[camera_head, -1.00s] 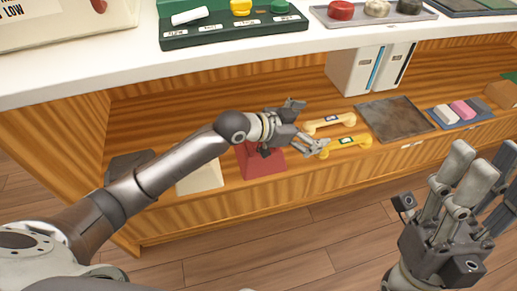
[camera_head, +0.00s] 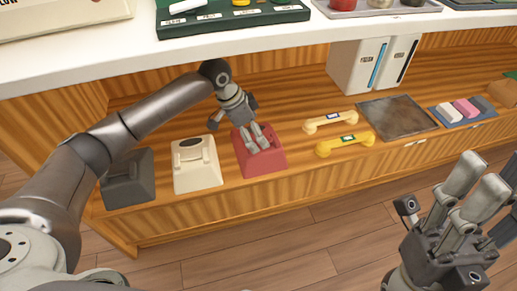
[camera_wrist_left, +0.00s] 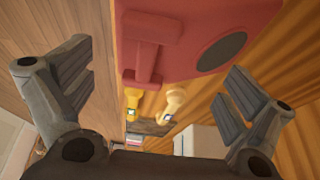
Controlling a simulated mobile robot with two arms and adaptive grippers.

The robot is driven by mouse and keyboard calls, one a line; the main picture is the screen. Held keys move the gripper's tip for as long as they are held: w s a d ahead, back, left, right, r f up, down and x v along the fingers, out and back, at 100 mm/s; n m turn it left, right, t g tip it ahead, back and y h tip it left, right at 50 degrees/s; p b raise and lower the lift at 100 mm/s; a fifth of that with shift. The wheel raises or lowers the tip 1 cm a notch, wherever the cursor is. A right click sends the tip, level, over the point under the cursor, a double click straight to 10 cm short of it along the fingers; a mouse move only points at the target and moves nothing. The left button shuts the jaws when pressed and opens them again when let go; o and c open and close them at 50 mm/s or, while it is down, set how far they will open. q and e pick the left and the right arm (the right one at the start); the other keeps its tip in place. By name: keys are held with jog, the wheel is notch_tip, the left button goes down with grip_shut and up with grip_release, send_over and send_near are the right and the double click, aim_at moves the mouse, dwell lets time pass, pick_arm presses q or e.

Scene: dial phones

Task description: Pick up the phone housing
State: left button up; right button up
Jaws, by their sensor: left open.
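The red phone housing (camera_head: 262,158) sits on the wooden lower shelf, with its cradle and dark round dial area visible in the left wrist view (camera_wrist_left: 190,40). A cream housing (camera_head: 197,175) and a dark grey housing (camera_head: 130,188) stand to its left. My left gripper (camera_head: 245,122) is over the red housing, open, and hides part of its top. In the left wrist view its fingers (camera_wrist_left: 160,95) are spread wide, with the red housing beyond and between them. My right gripper (camera_head: 487,200) is at the lower right, its fingers apart and empty, away from the shelf.
Two handsets, cream (camera_head: 330,121) and yellow (camera_head: 345,144), lie right of the red housing. Beyond are a dark metal tray (camera_head: 395,118), white boxes (camera_head: 357,65) and a blue tray (camera_head: 484,115) with blocks. The white counter (camera_head: 290,47) overhangs the shelf.

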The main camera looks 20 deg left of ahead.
aim_at(273, 159)
pick_arm(q)
jog(key=b+x, duration=0.1)
jog(key=x, duration=0.2)
jog(key=shift+w+f, duration=0.1)
jog(key=shift+f, duration=0.1)
jog(key=shift+r, duration=0.1)
jog(key=shift+c, duration=0.4)
